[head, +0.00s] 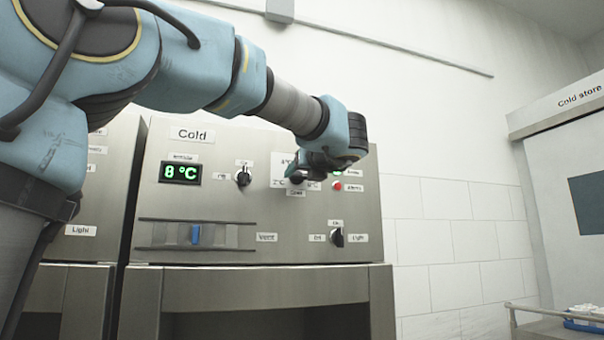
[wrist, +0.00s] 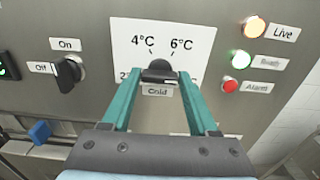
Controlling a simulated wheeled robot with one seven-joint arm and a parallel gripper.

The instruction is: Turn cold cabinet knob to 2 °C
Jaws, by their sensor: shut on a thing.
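The cold cabinet (head: 215,215) has a steel control panel with a "Cold" label at the top and a green display (head: 181,172) reading 8 °C. The black Cold knob (wrist: 160,73) sits on a white scale plate (wrist: 190,40), where 4 °C and 6 °C are readable and a "2" shows at the left. The 8 °C mark is hidden behind my finger. My gripper (wrist: 160,84) is shut on the knob, one teal finger at each side. In the head view my gripper (head: 303,170) covers most of the knob and plate. The exact pointer direction is unclear.
An On/Off switch (wrist: 68,72) is left of the knob. Live (wrist: 253,27), Ready (wrist: 241,59) and Alarm (wrist: 231,86) lamps are to the right; Live and Alarm look lit. Below are a blue vent slider (head: 196,234) and a light switch (head: 337,237).

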